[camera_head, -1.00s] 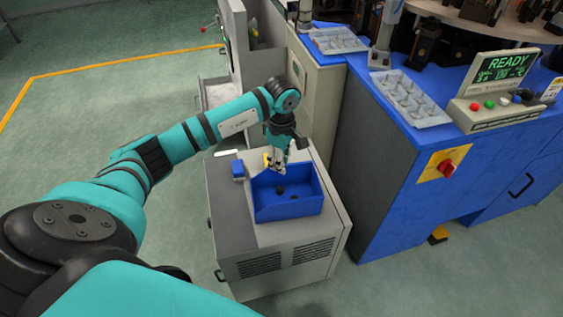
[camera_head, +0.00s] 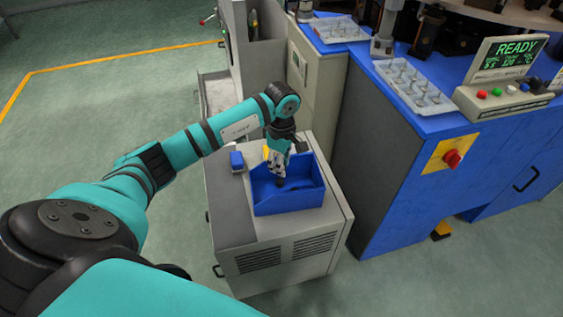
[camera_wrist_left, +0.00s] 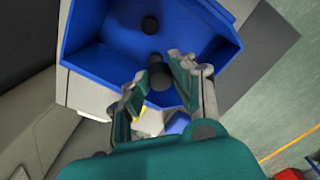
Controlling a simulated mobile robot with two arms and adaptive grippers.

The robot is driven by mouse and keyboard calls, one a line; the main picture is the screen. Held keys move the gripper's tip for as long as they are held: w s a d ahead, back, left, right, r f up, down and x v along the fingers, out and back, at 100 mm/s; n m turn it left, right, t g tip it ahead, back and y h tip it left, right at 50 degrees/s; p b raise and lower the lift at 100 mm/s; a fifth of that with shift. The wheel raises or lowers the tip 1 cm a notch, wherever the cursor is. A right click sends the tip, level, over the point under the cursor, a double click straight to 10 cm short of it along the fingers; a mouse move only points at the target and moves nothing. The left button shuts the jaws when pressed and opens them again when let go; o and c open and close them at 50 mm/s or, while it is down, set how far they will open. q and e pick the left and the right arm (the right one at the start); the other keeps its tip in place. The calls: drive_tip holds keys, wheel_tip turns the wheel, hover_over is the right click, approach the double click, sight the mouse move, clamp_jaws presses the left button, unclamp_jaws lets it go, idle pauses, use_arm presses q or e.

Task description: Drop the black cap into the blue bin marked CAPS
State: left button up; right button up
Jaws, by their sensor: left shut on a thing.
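The blue bin (camera_head: 290,205) stands on a grey cabinet in the head view, and it fills much of the left wrist view (camera_wrist_left: 95,60). My left gripper (camera_head: 278,173) is over the bin, pointing down. In the left wrist view its fingers (camera_wrist_left: 156,84) are closed on a black cap (camera_wrist_left: 160,80), which hangs between the tips. Other small dark pieces like caps (camera_wrist_left: 150,24) lie on the bin floor beyond it. I cannot read a CAPS marking on the bin. My right gripper is not in view.
A small blue block (camera_head: 237,161) sits on the cabinet top (camera_head: 230,215) left of the bin. A blue machine bench (camera_head: 400,160) with clear trays (camera_head: 412,86) and a READY panel (camera_head: 505,72) stands to the right. Green floor is open at the left.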

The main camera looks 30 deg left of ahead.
use_arm(q)
drive_tip(key=o, duration=0.9)
drive_tip(key=shift+c, duration=0.2)
wheel_tip(320, 180, up, 12)
drive_tip(key=shift+d, duration=0.1)
